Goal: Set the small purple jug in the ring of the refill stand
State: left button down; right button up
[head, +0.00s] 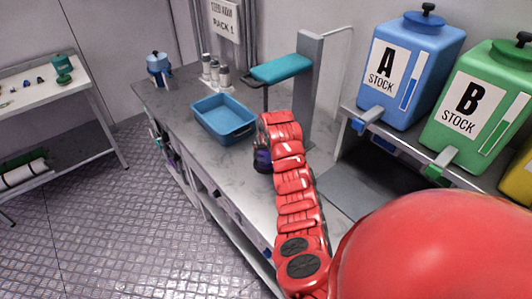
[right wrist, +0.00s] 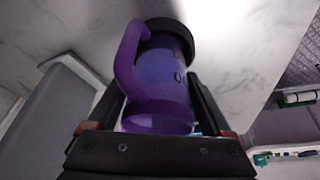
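The small purple jug (right wrist: 165,75) has a purple handle on its left side and a dark band at its far end in the right wrist view. My right gripper (right wrist: 157,112) has a finger along each side of it and appears shut on it. In the head view the jug (head: 262,160) shows as a dark purple patch beside my gripper (head: 264,140), over the counter; whether it touches the counter is unclear. A grey post with a teal arm (head: 281,68), possibly the refill stand, rises just behind my gripper. I cannot make out its ring. My left gripper is out of view.
A blue tray (head: 224,119) sits on the counter (head: 172,100) left of my gripper. Several shakers (head: 214,72) and a blue pot (head: 158,66) stand farther back. Blue and green stock tanks (head: 410,68) are on the right. A white side table (head: 40,88) stands far left.

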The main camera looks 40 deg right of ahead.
jog(key=shift+o, duration=0.9)
jog(key=shift+r, duration=0.1)
jog(key=shift+r, duration=0.15)
jog(key=shift+s+r, duration=0.2)
jog(key=shift+r, duration=0.15)
jog(key=v, duration=1.1)
